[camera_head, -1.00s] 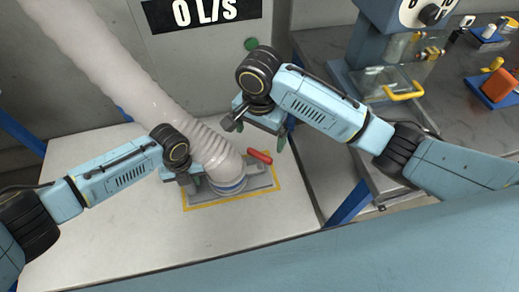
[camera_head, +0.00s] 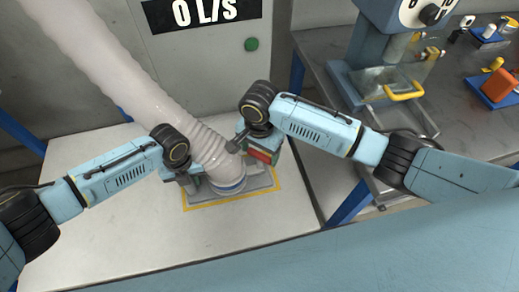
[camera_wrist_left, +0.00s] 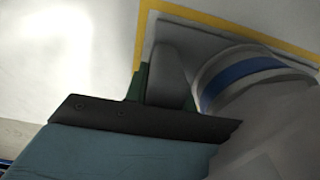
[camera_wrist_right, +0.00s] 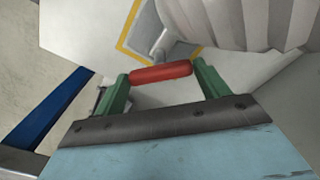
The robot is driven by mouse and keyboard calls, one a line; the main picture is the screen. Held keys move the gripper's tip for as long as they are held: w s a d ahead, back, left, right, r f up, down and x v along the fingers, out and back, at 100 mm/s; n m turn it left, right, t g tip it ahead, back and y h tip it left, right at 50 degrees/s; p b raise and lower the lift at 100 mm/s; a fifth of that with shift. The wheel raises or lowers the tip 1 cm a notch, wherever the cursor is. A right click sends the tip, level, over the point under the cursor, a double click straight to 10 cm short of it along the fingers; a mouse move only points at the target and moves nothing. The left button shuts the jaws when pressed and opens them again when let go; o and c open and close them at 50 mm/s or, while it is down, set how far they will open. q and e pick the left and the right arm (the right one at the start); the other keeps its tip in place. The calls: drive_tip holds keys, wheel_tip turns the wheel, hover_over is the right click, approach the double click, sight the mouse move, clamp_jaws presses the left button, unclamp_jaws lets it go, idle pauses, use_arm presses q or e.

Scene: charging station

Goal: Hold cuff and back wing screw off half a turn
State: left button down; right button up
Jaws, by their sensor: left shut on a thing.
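The cuff (camera_head: 228,186) is the blue-banded lower end of a pale ribbed hose on a grey base plate (camera_head: 262,184). My left gripper (camera_head: 196,185) is at its left side. In the left wrist view its green fingers are shut on a grey upright lug (camera_wrist_left: 168,75) beside the cuff; the far finger is mostly hidden. The wing screw (camera_wrist_right: 160,73) has a red crossbar on a grey stem. My right gripper (camera_head: 260,156) is over it, open, with one green finger beyond each end of the bar. The left finger is very near the bar; contact is unclear.
The hose (camera_head: 120,85) rises to the upper left between my arms. A yellow outline (camera_head: 205,206) frames the base plate on the white table (camera_head: 110,215). A panel with a green button (camera_head: 251,44) stands behind. A dark bench (camera_head: 455,130) with a blue machine is at the right.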

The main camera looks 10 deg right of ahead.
drive_tip(key=c, duration=0.5)
drive_tip(key=shift+n, duration=0.3)
drive_tip(key=n, duration=1.8)
idle(0.4)
